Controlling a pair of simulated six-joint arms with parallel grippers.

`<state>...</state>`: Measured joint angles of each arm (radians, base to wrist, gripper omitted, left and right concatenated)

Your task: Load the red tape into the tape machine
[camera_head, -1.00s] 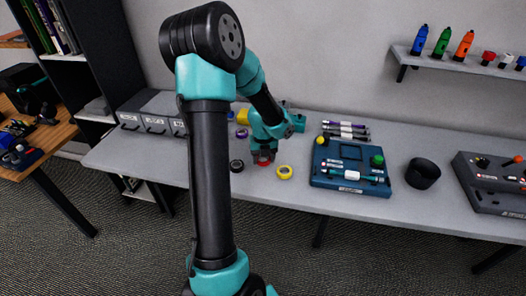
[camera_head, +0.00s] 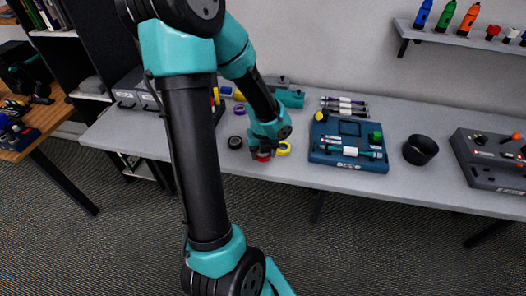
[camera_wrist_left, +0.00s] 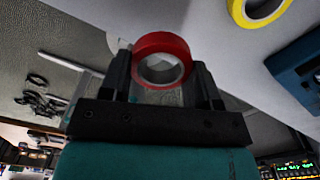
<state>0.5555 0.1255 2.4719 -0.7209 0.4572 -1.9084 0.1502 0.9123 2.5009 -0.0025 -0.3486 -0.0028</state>
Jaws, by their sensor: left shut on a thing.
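The red tape (camera_head: 264,158) is a red ring held between the fingers of my left gripper (camera_head: 263,152). In the left wrist view, the red tape (camera_wrist_left: 160,41) sits between the two black fingers of the left gripper (camera_wrist_left: 162,65), its hole open. In the head view it appears near the table's front edge, just left of and in front of the yellow tape (camera_head: 286,151). I cannot tell its exact height above the table. A teal device (camera_head: 291,98) stands behind my arm, partly hidden; I cannot tell if it is the tape machine. My right gripper is out of view.
A black tape ring (camera_head: 235,142) and a purple ring (camera_head: 239,107) lie to the left. A blue panel (camera_head: 320,153) with knobs lies right of the yellow tape. A black cup (camera_head: 420,150) and a grey control box (camera_head: 480,178) stand further right.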

